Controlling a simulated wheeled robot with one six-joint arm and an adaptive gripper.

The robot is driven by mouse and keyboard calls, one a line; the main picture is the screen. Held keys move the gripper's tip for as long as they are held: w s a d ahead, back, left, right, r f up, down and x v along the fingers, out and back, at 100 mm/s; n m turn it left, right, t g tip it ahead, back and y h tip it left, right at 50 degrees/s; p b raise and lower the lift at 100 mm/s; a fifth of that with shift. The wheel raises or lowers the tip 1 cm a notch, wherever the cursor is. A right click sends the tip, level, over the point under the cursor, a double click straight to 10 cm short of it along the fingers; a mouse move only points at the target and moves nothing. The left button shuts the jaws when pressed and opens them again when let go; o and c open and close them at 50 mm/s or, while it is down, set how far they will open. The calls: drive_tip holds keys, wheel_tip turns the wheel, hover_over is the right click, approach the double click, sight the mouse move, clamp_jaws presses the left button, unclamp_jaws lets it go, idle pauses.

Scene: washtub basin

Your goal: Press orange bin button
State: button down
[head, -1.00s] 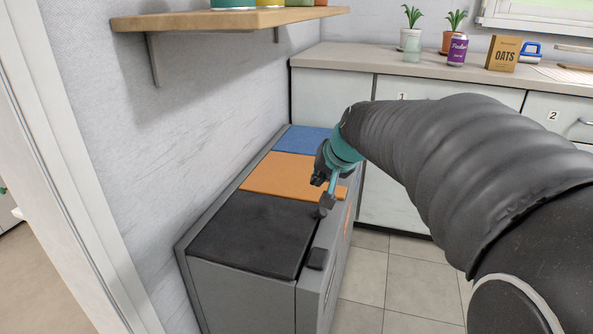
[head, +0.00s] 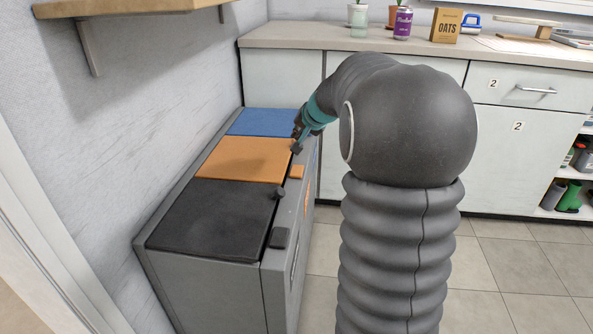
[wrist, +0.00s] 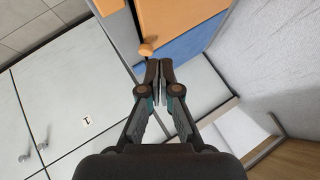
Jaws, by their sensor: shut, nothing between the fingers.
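The orange bin lid (head: 245,158) lies flat between the black and blue lids of a grey bin unit. A small orange square button (head: 297,171) sits on the unit's front rim beside it. My gripper (head: 297,148) is at the front edge of the orange lid, behind that button and apart from it. In the wrist view my gripper (wrist: 160,64) is shut and empty. A round orange knob (wrist: 147,48) shows just past its fingertips, at the corner of the orange lid (wrist: 180,14). I cannot tell whether the fingertips touch anything.
The black lid (head: 212,215) has a dark knob (head: 279,193) and a dark square button (head: 281,238). The blue lid (head: 266,121) is at the far end. A counter (head: 300,35) stands behind, and a shelf (head: 130,12) hangs above left. The floor at right is clear.

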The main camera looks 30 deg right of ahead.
sight(295, 167)
wheel_tip(295, 167, down, 8)
drive_tip(key=b, duration=0.6)
drive_tip(key=shift+f+b, duration=0.35)
drive_tip(key=shift+f, duration=0.05)
idle(1.0)
drive_tip(key=shift+f+b, duration=0.4)
drive_tip(key=shift+b, duration=0.2)
drive_tip(key=shift+f+b, duration=0.5)
drive_tip(key=shift+b, duration=0.05)
idle(0.7)
drive_tip(key=shift+r, duration=0.1)
idle(0.3)
drive_tip(key=shift+r+p, duration=0.65)
drive_tip(key=shift+r, duration=0.2)
